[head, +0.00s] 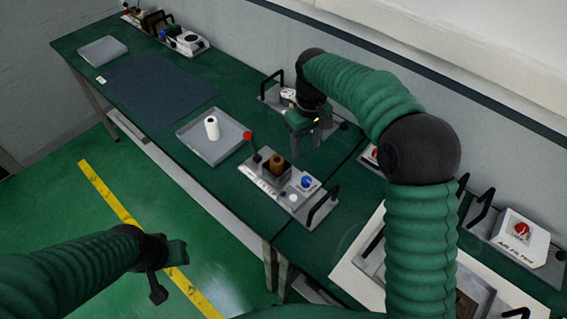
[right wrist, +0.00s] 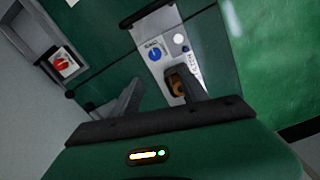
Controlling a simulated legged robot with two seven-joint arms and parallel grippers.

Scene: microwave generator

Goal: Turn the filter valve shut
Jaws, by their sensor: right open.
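A white box with a red knob (head: 521,229) stands at the right end of the bench in the head view; the lettering on its front seems to read AIR FILTER. Another red knob (head: 374,154) shows partly behind my right arm. A red knob on a white box (right wrist: 62,64) is at the upper left of the right wrist view; I cannot tell which one it is. My right gripper (head: 304,128) is open and empty over the bench, left of both knobs. My left gripper (head: 170,270) is open and empty over the floor, off the bench.
A panel (head: 250,173) with a red-topped lever, brown block and blue knob (head: 307,182) lies on the bench; the blue knob also shows in the right wrist view (right wrist: 154,54). A tray (head: 197,148) holds a white roll. Black handles stand beside the devices. A dark mat (head: 160,90) lies further left.

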